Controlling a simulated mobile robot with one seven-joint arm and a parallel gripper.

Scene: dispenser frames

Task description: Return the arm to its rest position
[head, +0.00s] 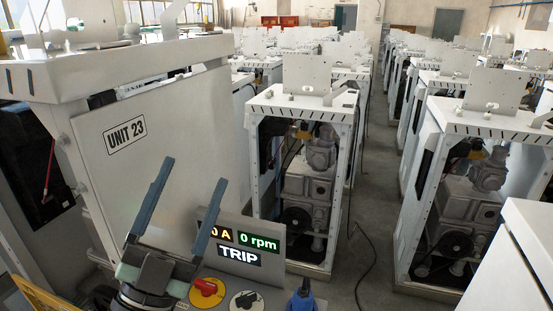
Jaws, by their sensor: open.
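My gripper (190,205) is in the lower left of the head view, its two long blue-grey fingers pointing up and spread apart. Nothing is between them. My wrist is below, at the bottom edge; most of the arm is out of view. The fingers stand in front of the white cabinet marked UNIT 23 (160,130). The right finger partly covers a grey control panel (268,228) whose display reads 0 rpm and TRIP, with another reading ending in 0 A partly hidden.
Below the display are a red rotary switch on yellow (206,290) and a black knob (245,299). Open-fronted dispenser frames (300,185) stand in rows behind, another (470,185) to the right. A dark cable (368,260) lies on the aisle floor (385,200). A white cabinet corner (515,265) fills the lower right.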

